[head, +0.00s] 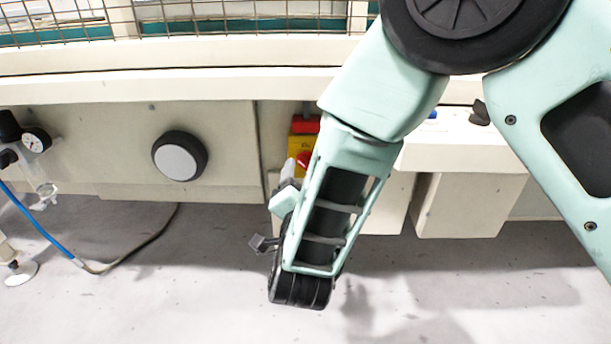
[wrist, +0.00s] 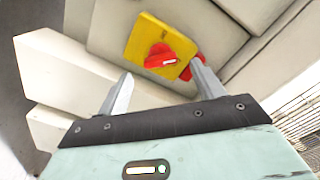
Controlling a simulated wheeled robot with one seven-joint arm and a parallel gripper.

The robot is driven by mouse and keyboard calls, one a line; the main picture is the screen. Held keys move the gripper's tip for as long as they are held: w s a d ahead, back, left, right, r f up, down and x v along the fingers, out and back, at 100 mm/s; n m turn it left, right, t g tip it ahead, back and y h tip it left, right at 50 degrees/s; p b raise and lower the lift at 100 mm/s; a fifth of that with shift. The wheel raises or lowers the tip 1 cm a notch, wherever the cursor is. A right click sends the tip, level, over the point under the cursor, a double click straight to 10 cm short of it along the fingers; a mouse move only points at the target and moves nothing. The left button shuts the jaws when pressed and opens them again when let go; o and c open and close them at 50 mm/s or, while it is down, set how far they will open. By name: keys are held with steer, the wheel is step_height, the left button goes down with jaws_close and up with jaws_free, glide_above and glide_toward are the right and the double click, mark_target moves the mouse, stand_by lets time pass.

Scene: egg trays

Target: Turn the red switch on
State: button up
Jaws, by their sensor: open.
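The red switch (wrist: 160,58) is a red rotary knob on a yellow plate (wrist: 143,36), mounted on the cream machine panel. In the wrist view it shows just beyond and between my fingertips, with a white mark on the knob's handle. In the head view the switch (head: 304,158) is partly hidden behind my arm. My gripper (wrist: 158,78) is open and empty, its two grey fingers apart and pointing toward the plate. I cannot tell whether a finger touches the knob. In the head view my gripper (head: 272,222) is at the lower end of the arm, mostly side-on.
A round black-rimmed white disc (head: 178,161) sits on the panel at the left. Cream boxes (head: 470,205) jut out below the panel at right. A wire mesh (head: 200,18) runs along the top.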

steer(key=w+b, duration=0.1)
steer(key=w, duration=0.4)
steer(key=shift+d, duration=0.1)
steer(key=shift+s, duration=0.1)
steer(key=c, duration=1)
